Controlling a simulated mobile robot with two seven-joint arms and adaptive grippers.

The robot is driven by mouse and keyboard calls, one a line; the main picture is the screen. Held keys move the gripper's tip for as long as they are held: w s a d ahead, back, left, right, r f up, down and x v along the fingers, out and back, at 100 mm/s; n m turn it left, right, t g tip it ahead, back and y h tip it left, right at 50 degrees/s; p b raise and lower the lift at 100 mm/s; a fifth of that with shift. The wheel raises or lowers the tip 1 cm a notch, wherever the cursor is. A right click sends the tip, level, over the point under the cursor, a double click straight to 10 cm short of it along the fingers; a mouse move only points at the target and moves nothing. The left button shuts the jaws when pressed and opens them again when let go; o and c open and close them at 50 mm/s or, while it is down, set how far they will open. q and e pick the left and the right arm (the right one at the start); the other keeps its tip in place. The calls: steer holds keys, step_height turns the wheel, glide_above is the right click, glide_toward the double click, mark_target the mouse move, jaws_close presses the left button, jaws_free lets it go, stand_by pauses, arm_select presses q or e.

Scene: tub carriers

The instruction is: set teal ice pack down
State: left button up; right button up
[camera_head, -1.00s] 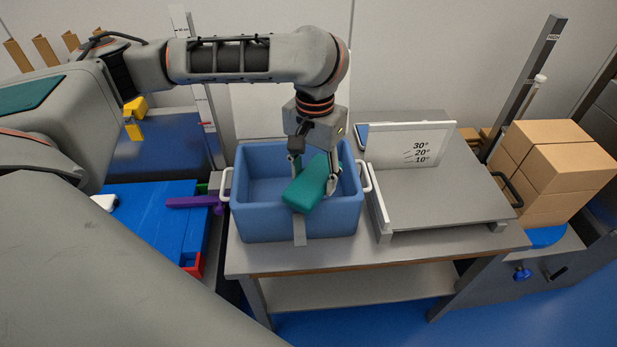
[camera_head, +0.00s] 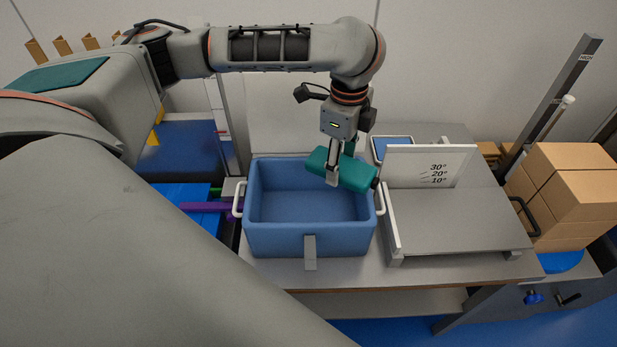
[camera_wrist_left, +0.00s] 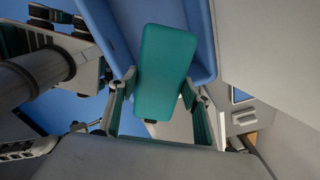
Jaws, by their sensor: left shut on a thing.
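The teal ice pack (camera_head: 352,174) is a rounded block, held over the right rim of the blue tub near its back corner. My left gripper (camera_head: 333,172) is shut on it, with a finger in front of the pack. In the left wrist view the teal ice pack (camera_wrist_left: 165,72) sits between the two fingers of my left gripper (camera_wrist_left: 160,108). The blue tub (camera_head: 275,240) stands on the grey bench, and its visible inside is empty.
A grey platform (camera_head: 450,222) with an upright angle-marked panel (camera_head: 432,166) stands right of the tub. Brown boxes (camera_head: 580,190) are stacked at the far right. A purple bar (camera_head: 208,207) lies left of the tub. White handles (camera_head: 238,200) stick out at the tub's sides.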

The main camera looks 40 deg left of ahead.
arm_select(q)
steer(key=m, duration=0.2)
steer(key=m+p, duration=0.1)
steer(key=m, duration=0.1)
steer(key=r+m, duration=0.1)
steer(key=m, duration=0.1)
steer(key=shift+w+r+m, duration=0.1)
steer(key=shift+w+m, duration=0.2)
steer(key=m, duration=0.2)
steer(key=m+p, duration=0.1)
steer(key=m, duration=0.2)
steer(key=shift+w+r, duration=0.15)
steer(key=shift+w, duration=0.05)
steer(key=b, duration=0.3)
glide_above(337, 218)
step_height(337, 218, down, 15)
steer(key=shift+r, duration=0.1)
steer(key=shift+a+f+b, duration=0.1)
steer(key=shift+f+b, duration=0.35)
steer(key=shift+f, duration=2.25)
steer(key=shift+r, duration=0.1)
arm_select(e)
steer(key=shift+w+a+f, duration=0.1)
steer(key=shift+a+f, duration=0.2)
steer(key=shift+f, duration=0.25)
steer(key=shift+r, duration=0.1)
